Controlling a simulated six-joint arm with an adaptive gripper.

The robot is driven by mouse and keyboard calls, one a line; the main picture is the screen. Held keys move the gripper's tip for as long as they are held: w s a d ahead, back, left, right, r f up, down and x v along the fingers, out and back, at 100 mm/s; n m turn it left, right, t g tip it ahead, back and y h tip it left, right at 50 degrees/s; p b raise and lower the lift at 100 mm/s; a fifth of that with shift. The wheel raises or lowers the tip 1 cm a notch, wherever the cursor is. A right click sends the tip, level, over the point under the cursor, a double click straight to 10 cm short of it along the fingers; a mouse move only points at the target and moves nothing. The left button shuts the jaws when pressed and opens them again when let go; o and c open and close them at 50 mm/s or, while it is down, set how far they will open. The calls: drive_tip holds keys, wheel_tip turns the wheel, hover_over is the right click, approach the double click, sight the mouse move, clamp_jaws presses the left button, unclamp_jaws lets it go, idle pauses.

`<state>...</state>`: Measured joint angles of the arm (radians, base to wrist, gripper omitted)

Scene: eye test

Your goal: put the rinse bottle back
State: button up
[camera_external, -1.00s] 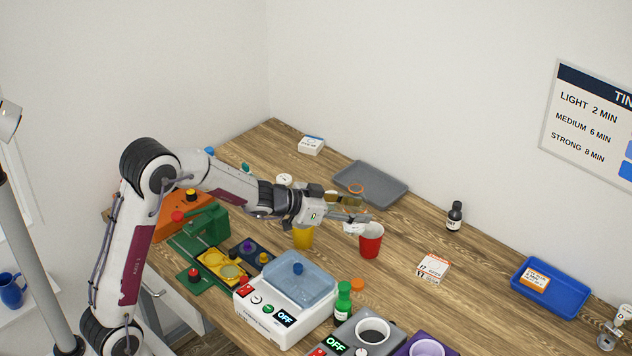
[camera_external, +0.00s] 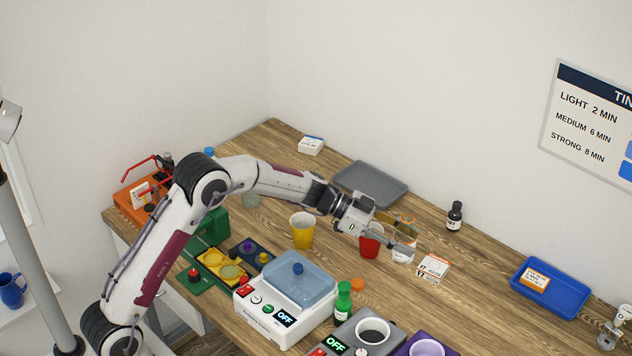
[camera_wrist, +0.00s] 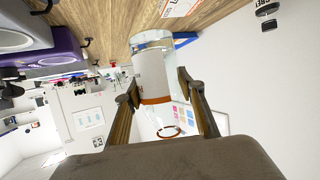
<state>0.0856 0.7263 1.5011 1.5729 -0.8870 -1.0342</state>
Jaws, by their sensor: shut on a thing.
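A clear bottle with a white label and orange bands, apparently the rinse bottle (camera_external: 403,257), stands roughly upright between the fingers of my gripper (camera_external: 406,236). Its lettering cannot be read. In the wrist view the bottle (camera_wrist: 153,72) sits between both fingertips of my gripper (camera_wrist: 158,88), with its clear base toward the wooden table. My gripper is shut on it. The fingers hide part of the bottle in the external view. I cannot tell whether its base touches the table.
A red cup (camera_external: 369,243) stands just left of the bottle, and a white-orange box (camera_external: 433,268) just right. A yellow cup (camera_external: 302,232) is farther left. A grey tray (camera_external: 366,183), dark bottle (camera_external: 455,216) and blue tray (camera_external: 571,304) stand around. Bare table lies between dark bottle and blue tray.

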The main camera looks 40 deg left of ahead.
drive_tip(key=s+d+m+g, duration=0.1)
drive_tip(key=s+g, duration=0.1)
drive_tip(key=s, duration=0.1)
drive_tip(key=s+d+m+h, duration=0.1)
drive_tip(key=shift+s+d+r+m+g, duration=0.2)
drive_tip(key=shift+d+r+m+g, duration=0.1)
drive_tip(key=shift+d+g, duration=0.1)
drive_tip(key=shift+f, duration=0.15)
wheel_tip(320, 180, down, 6)
idle(0.6)
drive_tip(key=shift+f, duration=0.1)
drive_tip(key=shift+a+f, duration=0.1)
drive_tip(key=shift+f, duration=1.7)
drive_tip(key=shift+f, duration=0.2)
